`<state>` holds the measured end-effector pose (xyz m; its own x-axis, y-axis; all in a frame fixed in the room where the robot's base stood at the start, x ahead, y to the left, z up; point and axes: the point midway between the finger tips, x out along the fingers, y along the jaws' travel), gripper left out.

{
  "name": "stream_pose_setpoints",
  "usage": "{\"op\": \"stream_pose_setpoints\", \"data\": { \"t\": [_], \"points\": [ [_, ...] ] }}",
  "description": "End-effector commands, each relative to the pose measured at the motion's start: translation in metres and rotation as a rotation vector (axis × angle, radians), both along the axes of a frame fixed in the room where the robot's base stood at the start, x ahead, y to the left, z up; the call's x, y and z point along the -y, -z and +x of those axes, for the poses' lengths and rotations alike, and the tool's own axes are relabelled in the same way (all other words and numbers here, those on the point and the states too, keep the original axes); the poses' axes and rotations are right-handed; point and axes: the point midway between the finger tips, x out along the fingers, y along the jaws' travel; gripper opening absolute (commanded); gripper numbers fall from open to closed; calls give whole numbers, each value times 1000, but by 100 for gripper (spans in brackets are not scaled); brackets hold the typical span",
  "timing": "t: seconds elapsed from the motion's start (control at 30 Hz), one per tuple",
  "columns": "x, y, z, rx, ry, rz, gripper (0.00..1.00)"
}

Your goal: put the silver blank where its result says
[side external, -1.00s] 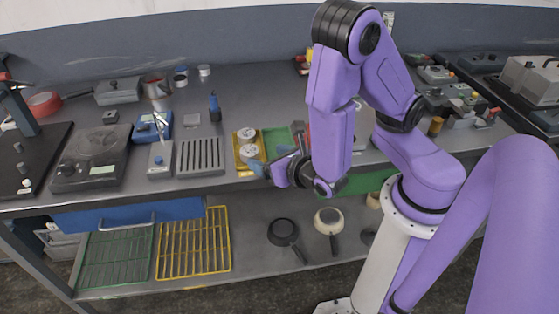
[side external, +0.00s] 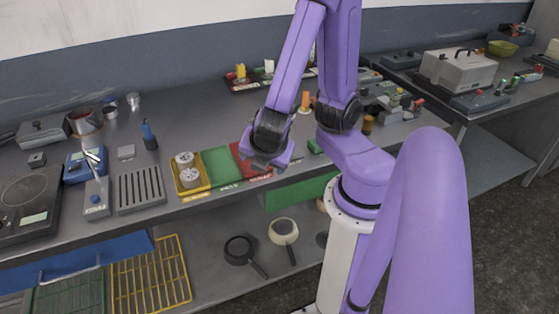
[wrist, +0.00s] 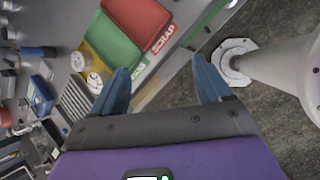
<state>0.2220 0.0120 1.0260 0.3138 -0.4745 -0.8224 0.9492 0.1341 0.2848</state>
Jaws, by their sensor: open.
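Two round pale pieces, one (side external: 184,158) behind the other (side external: 190,176), sit in the yellow tray (side external: 178,187). They also show in the wrist view, the first (wrist: 78,61) and the second (wrist: 95,82). I cannot tell whether either is the silver blank. The green tray (side external: 222,166) looks empty. The red tray (side external: 240,160), labelled SCRAP in the wrist view, is partly hidden by my gripper in the side view. My gripper (wrist: 163,82) is open, with nothing seen between its blue fingers. It hangs near the red tray's front edge.
Left of the trays are a slotted rack (side external: 140,190), a small grey plate (side external: 126,152), a blue-handled tool (side external: 149,135) and a scale (side external: 28,195). Pans (side external: 240,250) and wire racks lie on the lower shelf. A grey box machine (side external: 458,70) stands on the right bench.

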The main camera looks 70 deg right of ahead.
Motion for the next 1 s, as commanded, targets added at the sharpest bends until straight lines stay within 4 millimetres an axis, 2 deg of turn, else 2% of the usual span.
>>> {"op": "stream_pose_setpoints", "data": {
  "t": [0.03, 0.2, 0.4, 1.0],
  "points": [
    [-4, -6, -10, -24, 97, 108, 77],
    [-22, -25, -40, -113, 349, 397, 77],
    [-39, -43, -56, -175, 491, 587, 77],
    [-42, -45, -58, -187, 511, 613, 77]
  ]
}}
